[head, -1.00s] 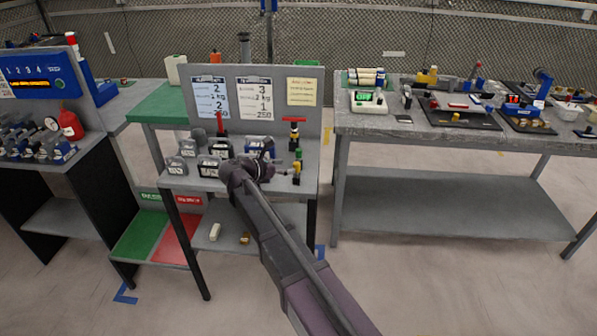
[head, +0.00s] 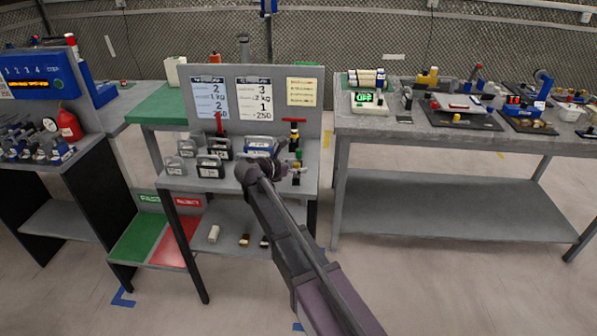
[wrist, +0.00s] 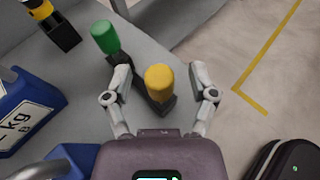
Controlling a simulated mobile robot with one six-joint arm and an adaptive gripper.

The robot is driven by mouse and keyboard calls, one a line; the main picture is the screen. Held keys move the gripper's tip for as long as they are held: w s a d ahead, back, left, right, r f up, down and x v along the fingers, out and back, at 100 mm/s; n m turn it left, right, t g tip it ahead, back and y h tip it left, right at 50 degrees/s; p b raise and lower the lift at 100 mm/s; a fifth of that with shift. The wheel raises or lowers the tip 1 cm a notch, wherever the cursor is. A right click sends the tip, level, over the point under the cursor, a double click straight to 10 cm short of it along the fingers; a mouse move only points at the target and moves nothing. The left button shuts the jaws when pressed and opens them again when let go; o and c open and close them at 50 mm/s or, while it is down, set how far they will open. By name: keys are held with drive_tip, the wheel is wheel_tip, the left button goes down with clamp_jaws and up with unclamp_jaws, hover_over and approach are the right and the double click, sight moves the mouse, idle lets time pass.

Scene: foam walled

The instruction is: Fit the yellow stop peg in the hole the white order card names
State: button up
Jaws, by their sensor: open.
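The yellow stop peg (wrist: 159,82) stands in a dark holder (wrist: 150,100) on the grey bench top, seen in the wrist view. My gripper (wrist: 158,70) is open, with one finger on each side of the yellow peg; I see no clear contact. A green peg (wrist: 105,37) stands in the same holder, just left of the left finger. In the head view my wrist hides part of this spot. No hole is clearly visible.
A blue kg-marked block (wrist: 25,108) lies left of my gripper. Several weights (head: 209,167) and a red-topped post (head: 294,125) crowd the small bench.

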idle(0.3)
clamp_jaws()
drive_tip(key=shift+r, duration=0.2)
wheel_tip(320, 180, up, 10)
drive_tip(key=p, duration=1)
drive_tip(key=shift+f, duration=0.2)
drive_tip(key=shift+r, duration=0.1)
idle(0.6)
wheel_tip(320, 180, up, 4)
drive_tip(key=p, duration=0.4)
drive_tip(key=shift+r, duration=0.15)
drive_tip(key=shift+s, duration=0.1)
idle(0.9)
